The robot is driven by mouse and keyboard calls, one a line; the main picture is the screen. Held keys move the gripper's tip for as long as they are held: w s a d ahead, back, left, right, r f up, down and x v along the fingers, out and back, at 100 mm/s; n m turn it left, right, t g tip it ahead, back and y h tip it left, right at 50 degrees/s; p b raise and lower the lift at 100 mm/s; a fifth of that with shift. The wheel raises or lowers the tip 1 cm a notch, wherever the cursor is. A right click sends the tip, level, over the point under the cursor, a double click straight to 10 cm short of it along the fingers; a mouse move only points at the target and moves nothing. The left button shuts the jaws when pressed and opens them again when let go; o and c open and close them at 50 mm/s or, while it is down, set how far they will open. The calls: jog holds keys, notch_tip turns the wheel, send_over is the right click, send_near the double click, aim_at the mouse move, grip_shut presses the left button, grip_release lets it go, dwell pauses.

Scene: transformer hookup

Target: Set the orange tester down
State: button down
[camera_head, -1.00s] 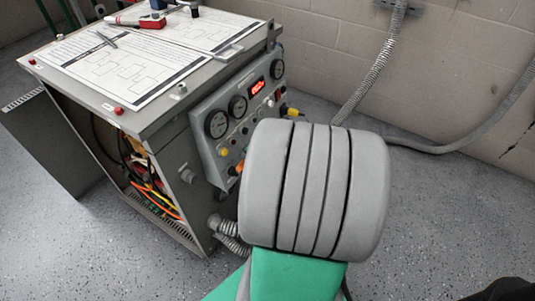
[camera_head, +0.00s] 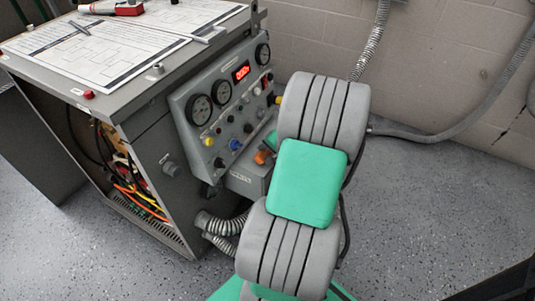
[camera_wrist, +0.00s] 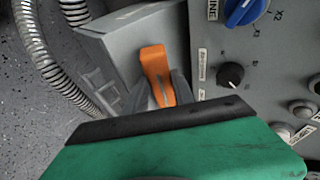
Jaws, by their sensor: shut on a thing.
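The orange tester (camera_wrist: 156,72) shows in the wrist view as a small, upright orange body in front of a grey box below the control panel. My gripper (camera_wrist: 160,98) is shut on its lower part; the grey fingers are partly hidden by the green and black wrist housing. In the head view the orange tester (camera_head: 262,157) is a small patch left of my arm, close to the panel's lower right. My arm hides most of the gripper there. I cannot tell whether the tester touches the grey box.
The control panel (camera_head: 222,100) has gauges, knobs and a lit red display. The grey box (camera_head: 243,180) juts out below it. Papers (camera_head: 90,50) and a red tool (camera_head: 126,9) lie on the cabinet top. Ribbed hoses (camera_head: 222,225) run beside the cabinet.

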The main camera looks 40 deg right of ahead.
jog(key=c, duration=1.3)
grip_release()
jog(key=shift+r, duration=0.15)
jog(key=d+p+v, duration=0.1)
jog(key=p+v, duration=0.4)
jog(key=v, duration=0.6)
jog(key=w+a+r+n+g+y, duration=0.15)
jog(key=a+n, duration=0.25)
jog(key=a, duration=0.4)
jog(key=w+a+r+n+g+y, duration=0.1)
jog(key=w+a+r+n+g, duration=0.2)
jog(key=a, duration=0.6)
jog(key=s+a+r+n, duration=0.1)
jog(key=a+n, duration=0.2)
jog(key=a, duration=0.2)
jog(key=s+a+r+n+g+h, duration=0.1)
jog(key=s+a+n, duration=0.1)
jog(key=a, duration=0.3)
jog(key=s+a+r+n, duration=0.1)
jog(key=s+a+n, duration=0.1)
jog(key=a, duration=0.3)
jog(key=shift+s+a+r+n+g+h, duration=0.25)
jog(key=shift+r+n+g, duration=0.1)
jog(key=shift+n, duration=0.55)
